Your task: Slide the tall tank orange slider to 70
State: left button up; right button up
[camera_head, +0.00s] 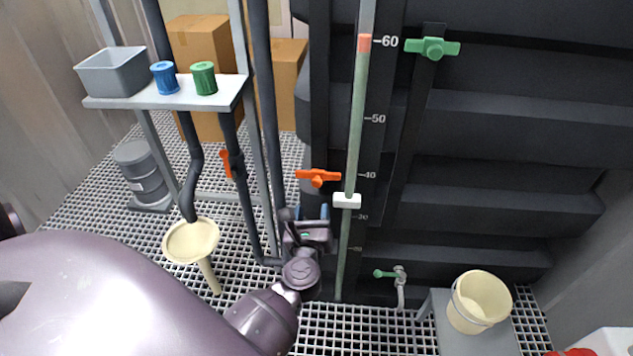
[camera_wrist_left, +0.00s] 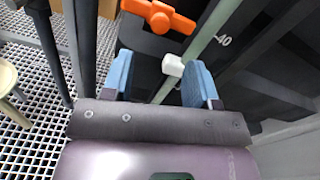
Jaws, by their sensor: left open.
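An orange T-shaped handle (camera_head: 318,177) sits on a dark vertical rail of the tall dark tank, just left of a pale gauge tube (camera_head: 354,130), near the height of mark 40. An orange-red piece (camera_head: 364,43) is on the tube at about 60. A white block (camera_head: 346,201) is on the tube between 30 and 40. My left gripper (camera_head: 311,211) is open, below the orange handle. In the left wrist view the orange handle (camera_wrist_left: 158,17) lies beyond the blue fingertips (camera_wrist_left: 160,76), and the white block (camera_wrist_left: 173,65) appears by the right finger; contact is unclear. Mark 70 is not visible.
A green T-shaped handle (camera_head: 432,47) is right of the scale. Pipes with an orange valve (camera_head: 232,165) and a cream funnel (camera_head: 191,240) stand left. A shelf (camera_head: 150,98) holds a grey bin and two cups. A cream bucket (camera_head: 480,301) and green tap (camera_head: 386,274) are lower right.

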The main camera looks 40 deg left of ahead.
aim_at(317, 184)
pick_arm(q)
jog(key=x, duration=1)
jog(key=shift+w, duration=0.2)
jog(key=c, duration=0.9)
jog(key=shift+r, duration=0.1)
jog(key=shift+c, duration=0.4)
